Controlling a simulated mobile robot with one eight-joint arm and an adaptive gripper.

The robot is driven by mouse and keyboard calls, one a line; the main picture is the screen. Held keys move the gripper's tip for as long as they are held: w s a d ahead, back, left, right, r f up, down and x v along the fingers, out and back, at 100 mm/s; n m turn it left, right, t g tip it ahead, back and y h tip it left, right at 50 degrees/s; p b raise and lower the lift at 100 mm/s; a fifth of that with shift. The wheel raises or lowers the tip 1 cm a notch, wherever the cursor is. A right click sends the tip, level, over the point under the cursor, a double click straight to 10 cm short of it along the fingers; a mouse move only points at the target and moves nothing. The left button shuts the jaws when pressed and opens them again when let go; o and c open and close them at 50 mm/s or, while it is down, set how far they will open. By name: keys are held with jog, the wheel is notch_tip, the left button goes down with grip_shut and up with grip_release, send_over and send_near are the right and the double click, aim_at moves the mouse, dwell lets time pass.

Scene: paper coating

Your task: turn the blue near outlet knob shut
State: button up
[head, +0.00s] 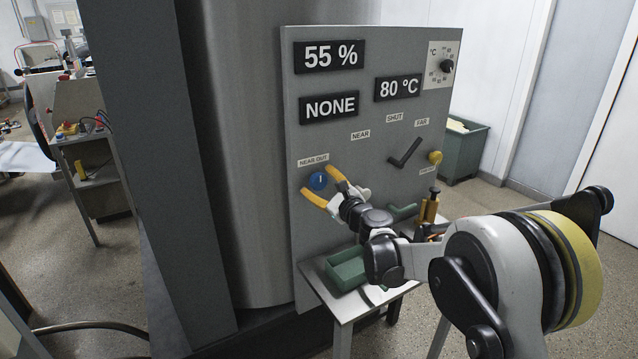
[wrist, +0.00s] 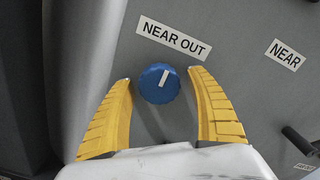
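The blue near outlet knob (head: 318,181) is on the grey control panel (head: 372,222), just below the "NEAR OUT" label. In the wrist view the knob (wrist: 159,83) has a white pointer mark that leans slightly right of straight up. My gripper (head: 324,185) is open in front of the panel. In the wrist view my gripper (wrist: 160,80) has its two yellow fingers spread, one on each side of the knob. A gap shows between the knob and each finger, with the right one closer. I cannot tell how far the fingertips are from the panel.
A dark lever (head: 405,152) and a yellow knob (head: 435,157) are at right on the panel. Displays read 55 %, NONE and 80 °C. Below, a small table holds a green tray (head: 346,268). A green bin (head: 464,150) stands behind the panel at right.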

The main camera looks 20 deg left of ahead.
jog(key=shift+s+d, duration=0.1)
jog(key=shift+d, duration=0.05)
jog(key=v, duration=1.1)
jog(key=shift+s+d, duration=0.25)
jog(key=s+d+r+n+g+h, duration=0.1)
jog(key=s+d+r+n+h, duration=0.15)
jog(key=s+d+n, duration=0.35)
jog(key=s+d+r+n+g+h, duration=0.1)
jog(key=s+d+r+n+h, duration=0.15)
jog(key=s+d+n, duration=0.4)
jog(key=s+d+f+n+g+h, duration=0.1)
jog(key=s+d+f+n+h, duration=0.2)
jog(key=s+d, duration=0.7)
jog(key=s+d+f+n+g+h, duration=0.1)
jog(key=s+d+f+n+h, duration=0.3)
jog(key=s+d, duration=0.7)
jog(key=d+f+h, duration=0.1)
jog(key=d, duration=0.3)
jog(key=shift+d+g+h, duration=0.25)
jog(key=shift+g+h, duration=0.05)
jog(key=shift+h, duration=0.1)
